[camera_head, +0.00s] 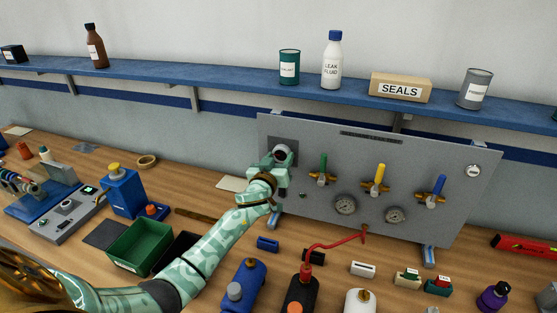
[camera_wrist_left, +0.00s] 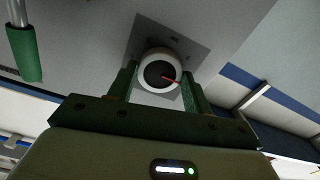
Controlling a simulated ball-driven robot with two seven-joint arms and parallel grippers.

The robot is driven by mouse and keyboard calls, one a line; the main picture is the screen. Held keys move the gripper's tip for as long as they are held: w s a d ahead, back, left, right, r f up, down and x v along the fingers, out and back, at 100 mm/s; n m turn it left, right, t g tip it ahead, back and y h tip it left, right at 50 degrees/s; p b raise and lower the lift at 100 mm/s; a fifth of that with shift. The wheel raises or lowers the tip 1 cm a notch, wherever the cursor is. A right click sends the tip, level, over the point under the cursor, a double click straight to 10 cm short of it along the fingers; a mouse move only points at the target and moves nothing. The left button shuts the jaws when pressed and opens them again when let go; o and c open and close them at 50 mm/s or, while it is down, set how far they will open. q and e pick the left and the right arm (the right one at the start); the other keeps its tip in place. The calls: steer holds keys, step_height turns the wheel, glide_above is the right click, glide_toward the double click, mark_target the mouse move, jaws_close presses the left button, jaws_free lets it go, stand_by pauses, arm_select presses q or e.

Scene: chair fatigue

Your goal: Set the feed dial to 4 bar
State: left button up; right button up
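The feed dial (camera_head: 282,153) is a round knob with a pale rim and dark face on a dark square plate at the upper left of the grey panel (camera_head: 340,135). In the left wrist view the dial (camera_wrist_left: 159,72) shows a red pointer aimed to the right and slightly down; no scale is readable. My left gripper (camera_head: 281,166) is at the dial. In the left wrist view its green fingers (camera_wrist_left: 159,80) lie along both sides of the dial, seemingly touching it. My right gripper is not in view.
Green (camera_head: 323,167), yellow (camera_head: 380,178) and blue (camera_head: 436,190) valve levers stand right of the dial. A red hose (camera_head: 335,244) runs to the panel's bottom edge. Bottles and bins crowd the bench (camera_head: 215,211).

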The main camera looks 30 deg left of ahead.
arm_select(q)
steer(key=shift+m, duration=0.4)
steer(key=m, duration=0.2)
steer(key=shift+m, duration=0.4)
steer(key=m, duration=0.3)
steer(key=shift+m, duration=0.4)
steer(key=m, duration=0.3)
steer(key=shift+m, duration=0.3)
steer(key=m, duration=0.3)
steer(key=shift+m+p, duration=0.3)
steer(key=shift+p, duration=0.05)
steer(key=m, duration=0.6)
steer(key=m+p, duration=0.1)
steer(key=m, duration=0.5)
